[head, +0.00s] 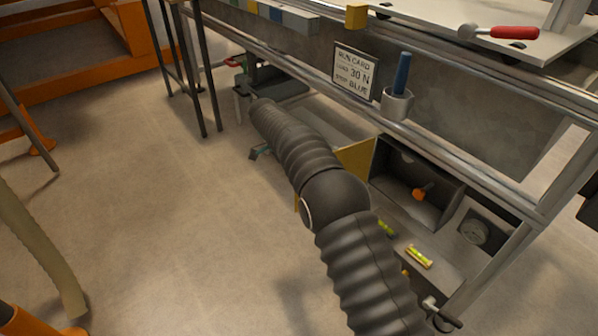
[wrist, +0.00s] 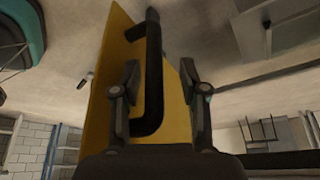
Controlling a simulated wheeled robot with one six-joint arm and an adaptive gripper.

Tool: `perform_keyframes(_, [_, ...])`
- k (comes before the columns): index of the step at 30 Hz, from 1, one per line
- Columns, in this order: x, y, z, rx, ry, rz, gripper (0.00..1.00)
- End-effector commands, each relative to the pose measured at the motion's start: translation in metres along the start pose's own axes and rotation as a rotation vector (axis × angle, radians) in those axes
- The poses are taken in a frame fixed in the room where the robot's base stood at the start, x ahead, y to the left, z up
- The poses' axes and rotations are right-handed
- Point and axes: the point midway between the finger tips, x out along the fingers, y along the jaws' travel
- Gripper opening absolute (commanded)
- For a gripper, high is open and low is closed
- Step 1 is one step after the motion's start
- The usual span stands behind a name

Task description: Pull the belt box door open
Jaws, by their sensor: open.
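The yellow belt box door (head: 356,157) stands out from the left side of the dark box (head: 438,216) in the head view. The box front is uncovered there, and an orange-handled thing (head: 421,192) shows inside. In the wrist view the yellow door (wrist: 118,45) fills the middle, with its black bar handle (wrist: 153,75) in front. My gripper (wrist: 160,85) is open, one finger on each side of the handle. I cannot tell whether either finger touches it. My dark ribbed arm hides the gripper and part of the door in the head view.
The bench frame (head: 480,165) runs above the box, with a blue-handled tool in a grey cup (head: 397,104) and a run card (head: 354,72). A yellow-green level vial (head: 418,257) is on the panel below the box. Open floor (head: 150,210) lies left.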

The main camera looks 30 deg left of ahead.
Motion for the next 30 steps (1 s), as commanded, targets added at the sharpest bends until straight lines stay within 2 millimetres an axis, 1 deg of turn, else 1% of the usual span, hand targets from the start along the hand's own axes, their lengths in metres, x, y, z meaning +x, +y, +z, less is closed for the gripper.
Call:
perform_keyframes(5, [-0.008, -0.001, 0.0, 0.0, -0.001, -0.002, 0.43])
perform_keyframes(13, [-0.048, -0.002, -0.001, 0.004, -0.002, -0.002, 0.43])
perform_keyframes(18, [-0.065, -0.002, -0.003, 0.004, 0.0, 0.0, 0.43])
perform_keyframes(23, [-0.072, -0.001, -0.003, 0.004, 0.0, 0.001, 0.43])
perform_keyframes(30, [-0.073, -0.001, -0.003, 0.004, 0.001, 0.002, 0.43])
